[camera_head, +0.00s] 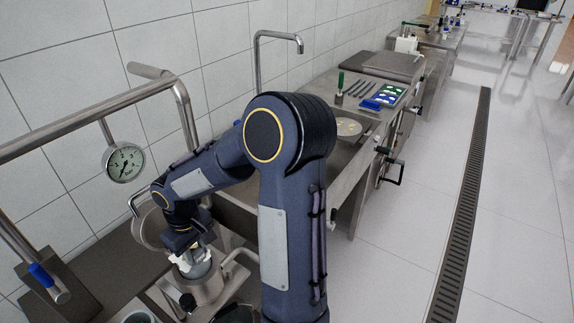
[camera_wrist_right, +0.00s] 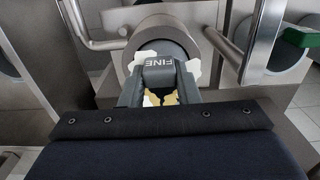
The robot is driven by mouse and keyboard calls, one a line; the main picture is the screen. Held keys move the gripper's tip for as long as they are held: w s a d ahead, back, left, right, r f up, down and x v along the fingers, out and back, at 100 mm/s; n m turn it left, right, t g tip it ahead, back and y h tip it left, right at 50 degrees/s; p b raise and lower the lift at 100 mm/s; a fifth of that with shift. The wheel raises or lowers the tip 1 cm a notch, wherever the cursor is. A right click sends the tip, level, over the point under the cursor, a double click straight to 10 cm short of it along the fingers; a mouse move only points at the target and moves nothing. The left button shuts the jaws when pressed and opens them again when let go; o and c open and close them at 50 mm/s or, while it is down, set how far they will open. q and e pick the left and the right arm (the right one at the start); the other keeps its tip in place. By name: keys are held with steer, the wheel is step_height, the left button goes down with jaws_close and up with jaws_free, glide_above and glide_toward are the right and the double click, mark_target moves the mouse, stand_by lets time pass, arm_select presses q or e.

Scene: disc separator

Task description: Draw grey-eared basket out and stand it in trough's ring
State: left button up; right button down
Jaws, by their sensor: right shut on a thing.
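My right gripper (camera_head: 188,247) reaches down at the metal separator bowl (camera_head: 208,288) at the lower left of the head view. In the right wrist view the gripper (camera_wrist_right: 158,78) is shut on the grey ear (camera_wrist_right: 158,72), marked FINE, of the grey-eared basket. The basket's grey round body (camera_wrist_right: 168,48) shows behind the ear, in front of a larger metal cylinder. It also shows as a grey shape (camera_head: 198,266) at the bowl's mouth. How deep it sits is hidden. White and yellowish patches show beside the fingers. I cannot pick out the trough's ring. My left gripper is out of view.
Metal pipes and a gauge (camera_head: 124,162) stand near the wall at left.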

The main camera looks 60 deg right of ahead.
steer(key=shift+r+p, duration=2.1)
steer(key=shift+r, duration=0.9)
steer(key=shift+f, duration=0.1)
